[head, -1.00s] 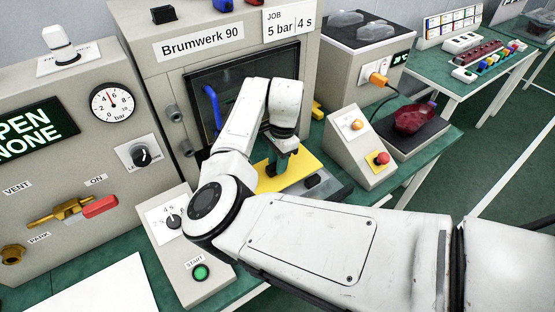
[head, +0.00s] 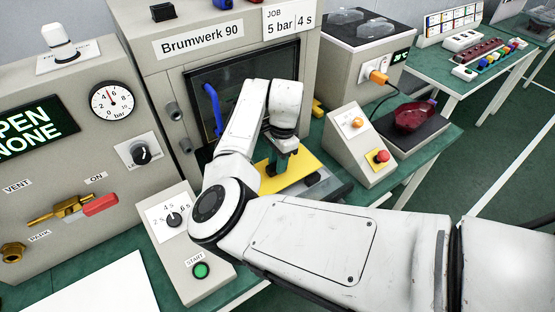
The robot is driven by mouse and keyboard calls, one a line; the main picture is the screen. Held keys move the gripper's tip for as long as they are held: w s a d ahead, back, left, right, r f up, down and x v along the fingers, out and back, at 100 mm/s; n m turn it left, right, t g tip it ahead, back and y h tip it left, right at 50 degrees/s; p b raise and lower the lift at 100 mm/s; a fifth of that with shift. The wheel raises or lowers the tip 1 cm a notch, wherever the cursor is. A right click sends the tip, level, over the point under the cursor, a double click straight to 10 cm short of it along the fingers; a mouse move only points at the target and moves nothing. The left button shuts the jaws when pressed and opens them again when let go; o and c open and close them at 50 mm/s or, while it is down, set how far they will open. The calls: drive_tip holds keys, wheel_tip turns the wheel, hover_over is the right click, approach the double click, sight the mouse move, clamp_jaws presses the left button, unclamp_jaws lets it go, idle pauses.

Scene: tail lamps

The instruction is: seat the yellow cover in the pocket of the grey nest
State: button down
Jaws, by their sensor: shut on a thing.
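The yellow cover (head: 299,168) is a flat yellow plate in front of the dark opening of the Brumwerk 90 machine. My gripper (head: 281,166) points down at the cover's middle and is shut on it; the fingers are small and dark here, so the exact grip is unclear. A dark knob (head: 313,179) shows at the cover's front right corner. A grey surface (head: 338,188) shows just right of the cover; this may be the nest. My arm hides the cover's left side, and I cannot see the pocket or whether the cover is seated.
The Brumwerk 90 machine (head: 228,40) stands behind, with a blue handle (head: 211,108). A sloped box with a red button (head: 382,157) stands close on the right. A red lamp piece (head: 415,117) lies beyond it. A timer and START box (head: 185,245) stands front left.

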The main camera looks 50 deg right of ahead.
drive_tip(key=shift+f+b, duration=0.45)
drive_tip(key=shift+f, duration=0.45)
drive_tip(key=shift+p, duration=0.55)
drive_tip(key=shift+a+f, duration=0.1)
drive_tip(key=shift+f, duration=0.2)
drive_tip(key=c, duration=0.7)
unclamp_jaws()
drive_tip(key=shift+r, duration=0.1)
drive_tip(key=r, duration=0.3)
drive_tip(key=d+r+b, duration=0.1)
drive_tip(key=r, duration=0.6)
drive_tip(key=shift+s+d+r+b, duration=0.2)
drive_tip(key=shift+s+r+b, duration=0.05)
drive_tip(key=shift+r+b, duration=0.15)
drive_tip(key=shift+f, duration=0.1)
